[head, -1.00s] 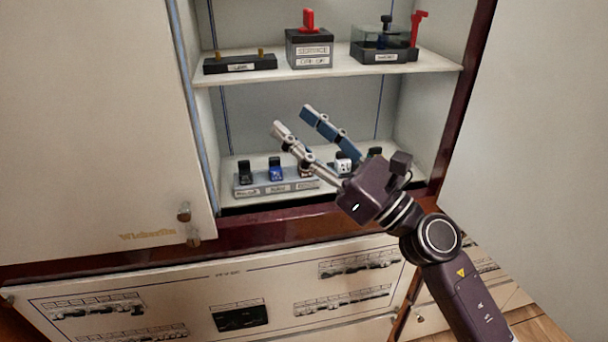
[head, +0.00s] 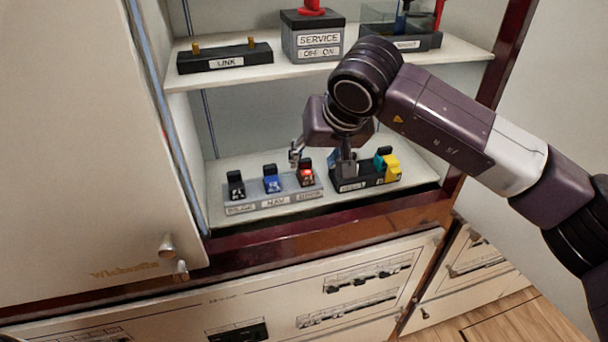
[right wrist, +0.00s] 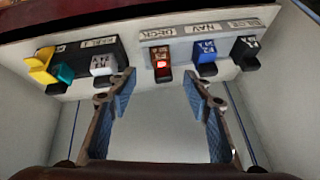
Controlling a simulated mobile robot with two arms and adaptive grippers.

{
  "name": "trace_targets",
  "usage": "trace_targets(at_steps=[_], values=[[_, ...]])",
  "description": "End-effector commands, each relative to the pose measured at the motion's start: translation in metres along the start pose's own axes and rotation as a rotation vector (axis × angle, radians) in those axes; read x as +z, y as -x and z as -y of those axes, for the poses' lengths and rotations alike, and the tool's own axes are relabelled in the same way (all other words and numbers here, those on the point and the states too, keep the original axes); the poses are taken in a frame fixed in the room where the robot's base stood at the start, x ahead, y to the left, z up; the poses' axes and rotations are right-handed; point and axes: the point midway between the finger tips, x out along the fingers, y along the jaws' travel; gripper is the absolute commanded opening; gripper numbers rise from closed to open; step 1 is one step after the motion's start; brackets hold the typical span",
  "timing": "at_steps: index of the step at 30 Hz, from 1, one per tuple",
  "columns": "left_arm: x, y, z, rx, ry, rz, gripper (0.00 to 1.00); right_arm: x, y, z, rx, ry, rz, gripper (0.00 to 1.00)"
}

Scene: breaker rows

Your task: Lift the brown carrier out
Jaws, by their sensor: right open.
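The brown carrier (head: 306,178), with a lit red window, sits at the right end of the grey row on the lower shelf. In the right wrist view the brown carrier (right wrist: 160,54) is upper centre, between the lines of the two fingers. My right gripper (head: 321,160) is at the lower shelf above the rows, its fingers apart, one near the brown carrier and one by the dark row. In the right wrist view the gripper (right wrist: 161,88) is open and empty, its tips short of the carrier. My left gripper is out of view.
A blue carrier (head: 271,181) and a black carrier (head: 236,187) share the grey row. Right of it, a dark row holds white, teal and yellow (head: 392,166) carriers. The upper shelf (head: 180,81) holds the LINK block (head: 226,60) and SERVICE box (head: 314,43).

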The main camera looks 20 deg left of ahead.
Motion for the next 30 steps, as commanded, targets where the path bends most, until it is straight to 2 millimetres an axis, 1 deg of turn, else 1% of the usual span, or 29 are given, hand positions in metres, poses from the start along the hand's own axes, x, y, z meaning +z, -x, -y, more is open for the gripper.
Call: trace_targets(at_steps=[3,7,9,12,15,20,30], values=[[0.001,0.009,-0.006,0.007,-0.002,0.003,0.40,-0.002,-0.012,0.003,-0.003,-0.001,0.004,0.46],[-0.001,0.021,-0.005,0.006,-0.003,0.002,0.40,-0.005,-0.031,0.005,-0.004,-0.002,0.006,0.46],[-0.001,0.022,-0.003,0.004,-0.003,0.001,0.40,-0.004,-0.042,0.004,-0.004,-0.003,0.004,0.46],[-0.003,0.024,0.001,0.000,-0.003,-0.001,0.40,-0.004,-0.051,0.004,-0.004,-0.003,0.003,0.46],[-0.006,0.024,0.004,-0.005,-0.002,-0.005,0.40,-0.004,-0.055,0.004,-0.004,-0.001,0.000,0.46],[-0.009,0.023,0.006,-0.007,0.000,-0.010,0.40,-0.004,-0.055,0.004,-0.004,-0.001,0.000,0.46],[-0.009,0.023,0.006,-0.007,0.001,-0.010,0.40,-0.004,-0.054,0.004,-0.004,-0.002,0.000,0.08]])
